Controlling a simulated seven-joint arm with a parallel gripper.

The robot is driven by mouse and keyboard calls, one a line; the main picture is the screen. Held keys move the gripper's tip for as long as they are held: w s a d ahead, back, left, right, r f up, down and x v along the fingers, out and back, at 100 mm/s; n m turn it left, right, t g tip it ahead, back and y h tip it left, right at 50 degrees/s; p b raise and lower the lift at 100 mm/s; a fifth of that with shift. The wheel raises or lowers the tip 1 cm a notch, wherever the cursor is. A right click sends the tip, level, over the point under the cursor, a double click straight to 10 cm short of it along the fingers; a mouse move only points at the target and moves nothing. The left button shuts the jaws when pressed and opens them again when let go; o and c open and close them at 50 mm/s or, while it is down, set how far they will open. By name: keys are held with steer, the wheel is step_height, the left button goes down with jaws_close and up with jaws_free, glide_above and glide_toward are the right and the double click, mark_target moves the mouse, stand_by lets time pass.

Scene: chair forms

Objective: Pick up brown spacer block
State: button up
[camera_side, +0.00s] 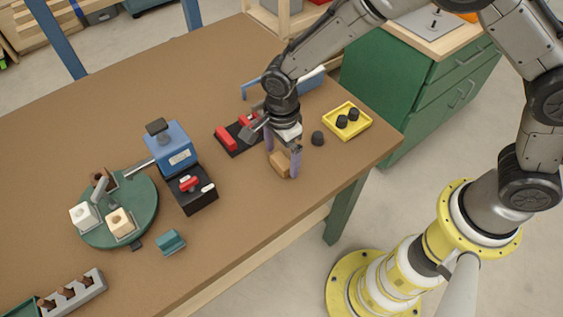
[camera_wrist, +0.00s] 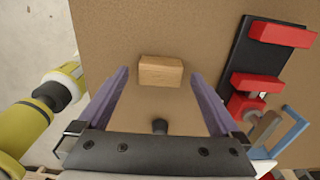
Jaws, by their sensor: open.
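The brown spacer block (camera_side: 281,163) is a small tan rectangular block lying on the brown table. In the wrist view the block (camera_wrist: 160,71) sits near the top middle, flat on the table. My gripper (camera_side: 283,158) points down over the block, with its two purple fingers apart. In the wrist view my gripper (camera_wrist: 160,85) is open, with the block between the lines of its fingers. I cannot tell whether either finger touches the block.
A dark knob (camera_side: 317,138) stands right of the block, near a yellow tray (camera_side: 367,126). A red-and-black clamp fixture (camera_side: 229,140) lies close on the left. A blue device (camera_side: 168,146) and green turntable (camera_side: 145,217) are farther left. The table's front edge is close.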

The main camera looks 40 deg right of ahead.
steer(key=shift+f, duration=1.05)
steer(key=c, duration=1.4)
